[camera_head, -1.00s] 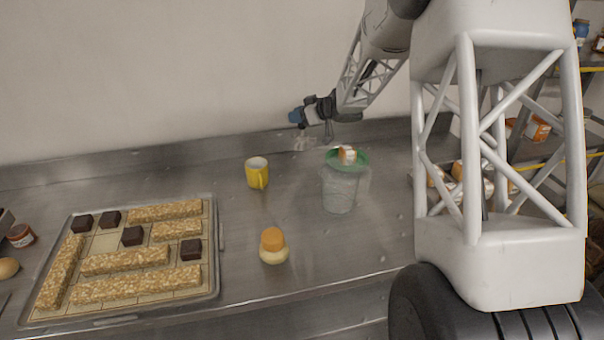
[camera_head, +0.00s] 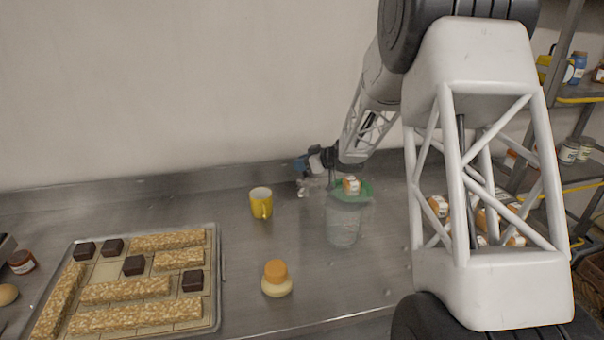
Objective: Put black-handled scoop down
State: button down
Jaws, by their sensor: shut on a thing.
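My gripper (camera_head: 329,180) is at the back of the steel counter, just left of and behind the clear jug with the green lid. It is small and dark in this view, and its fingers are partly hidden by the wrist. It is shut on the black-handled scoop. The scoop is hard to make out; a small pale shape (camera_head: 304,188) below the wrist may be part of it. I cannot tell whether the scoop touches the counter.
The clear jug (camera_head: 342,225) has a small orange-and-white jar (camera_head: 351,185) on its green lid (camera_head: 364,191). A tray (camera_head: 217,270) of bars lies left. Counter between mug and bottle is clear.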

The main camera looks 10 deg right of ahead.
aim_at(302, 183)
jog(key=shift+f, duration=2)
jog(key=c, duration=0.9)
grip_release()
jog(key=shift+o, duration=0.2)
jog(key=shift+s+d+r, duration=0.1)
jog(key=shift+d+r, duration=0.05)
jog(key=shift+r, duration=0.05)
jog(key=v, duration=1.1)
jog(key=shift+s+d+r, duration=0.2)
jog(key=shift+d, duration=0.1)
